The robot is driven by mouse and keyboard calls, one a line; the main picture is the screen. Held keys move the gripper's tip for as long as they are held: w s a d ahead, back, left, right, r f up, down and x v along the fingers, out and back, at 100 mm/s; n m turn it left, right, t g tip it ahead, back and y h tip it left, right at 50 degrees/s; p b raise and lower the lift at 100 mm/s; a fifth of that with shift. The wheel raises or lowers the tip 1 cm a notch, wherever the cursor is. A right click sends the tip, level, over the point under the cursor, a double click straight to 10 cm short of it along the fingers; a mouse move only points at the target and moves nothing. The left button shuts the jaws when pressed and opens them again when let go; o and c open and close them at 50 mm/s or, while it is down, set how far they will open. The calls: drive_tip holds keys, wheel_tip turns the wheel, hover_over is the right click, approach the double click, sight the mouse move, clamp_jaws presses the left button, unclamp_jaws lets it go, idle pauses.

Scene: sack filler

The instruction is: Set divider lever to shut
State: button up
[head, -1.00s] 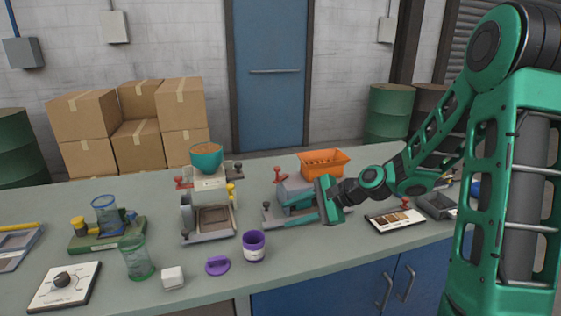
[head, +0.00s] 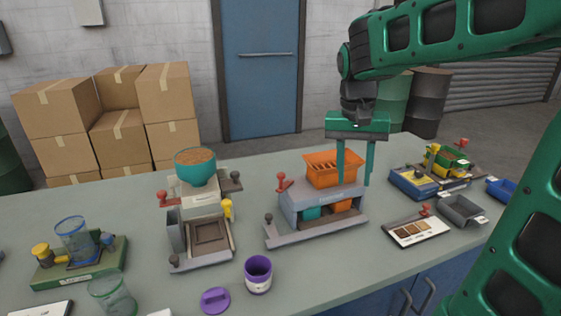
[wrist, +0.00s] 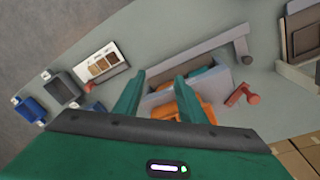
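A grey machine (head: 300,205) with an orange hopper (head: 335,166) on top stands at mid-table. Its front label is too small to read, so I cannot confirm that it is the divider. A red-knobbed lever (head: 283,183) sticks up at its left side, and a dark-knobbed lever (head: 268,219) stands at its front left. My gripper (head: 355,182) points down with two teal fingers apart, at the hopper's right side, with nothing seen between them. In the wrist view, the open fingers (wrist: 158,82) lie beside the orange hopper (wrist: 190,104), with the red lever (wrist: 241,95) off to the right.
A filler with a teal bowl (head: 195,167) and several levers stands left. A purple cup (head: 258,275) and purple lid (head: 215,300) lie in front. A sample card (head: 417,231), a grey tray (head: 461,210) and a yellow-green device (head: 447,160) are at right.

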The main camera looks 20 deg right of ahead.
wheel_tip(320, 180, up, 8)
drive_tip(key=y, duration=0.1)
hover_over(281, 173)
drive_tip(key=shift+m, duration=0.3)
wheel_tip(281, 173, down, 11)
drive_tip(key=shift+r, duration=0.15)
clamp_jaws()
